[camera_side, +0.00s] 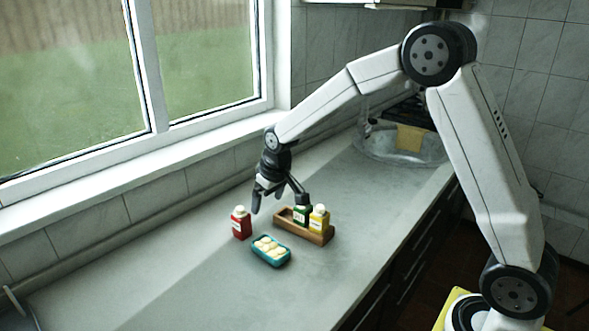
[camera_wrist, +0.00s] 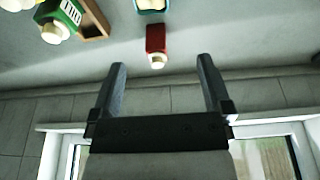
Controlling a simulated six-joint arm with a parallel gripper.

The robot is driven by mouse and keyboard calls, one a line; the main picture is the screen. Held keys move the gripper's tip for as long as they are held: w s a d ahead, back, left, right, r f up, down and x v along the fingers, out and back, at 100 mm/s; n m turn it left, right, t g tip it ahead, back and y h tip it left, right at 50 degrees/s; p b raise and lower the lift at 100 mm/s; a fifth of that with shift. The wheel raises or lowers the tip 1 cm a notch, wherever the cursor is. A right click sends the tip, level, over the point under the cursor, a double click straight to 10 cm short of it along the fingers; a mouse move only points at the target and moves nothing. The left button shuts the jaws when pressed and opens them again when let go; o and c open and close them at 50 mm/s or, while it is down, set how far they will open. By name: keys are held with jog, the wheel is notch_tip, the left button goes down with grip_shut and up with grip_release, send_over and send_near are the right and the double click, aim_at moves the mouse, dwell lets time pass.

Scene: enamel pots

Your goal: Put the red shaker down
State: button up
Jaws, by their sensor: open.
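The red shaker (camera_side: 241,224) with a pale cap stands upright on the grey counter, left of the teal dish. In the wrist view the red shaker (camera_wrist: 156,46) shows beyond and between the fingertips, touching neither. My gripper (camera_side: 279,205) is open and empty, above and to the right of the red shaker in the side view. Its two fingers (camera_wrist: 162,68) are spread wide in the wrist view.
A wooden caddy (camera_side: 317,237) holds a green shaker (camera_side: 301,214) and a yellow shaker (camera_side: 319,218). A teal dish (camera_side: 270,259) with pale pieces sits in front. A tiled wall and window run behind.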

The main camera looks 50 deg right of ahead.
jog(key=s+a+f, duration=0.1)
jog(key=s, duration=1)
jog(key=s+a+f, duration=0.1)
jog(key=s, duration=1)
jog(key=shift+s+a+f+g, duration=0.2)
jog(key=shift+f+g, duration=0.1)
jog(key=shift+f, duration=0.05)
jog(key=m+t+y, duration=0.2)
jog(key=m+t, duration=0.4)
jog(key=m, duration=2.6)
send_near(242, 215)
jog(key=x, duration=0.4)
jog(key=shift+w, duration=0.15)
jog(key=shift+w+d+f+m, duration=0.2)
jog(key=shift+w+d+m, duration=0.1)
jog(key=shift+w+m, duration=0.2)
jog(key=shift+f, duration=0.1)
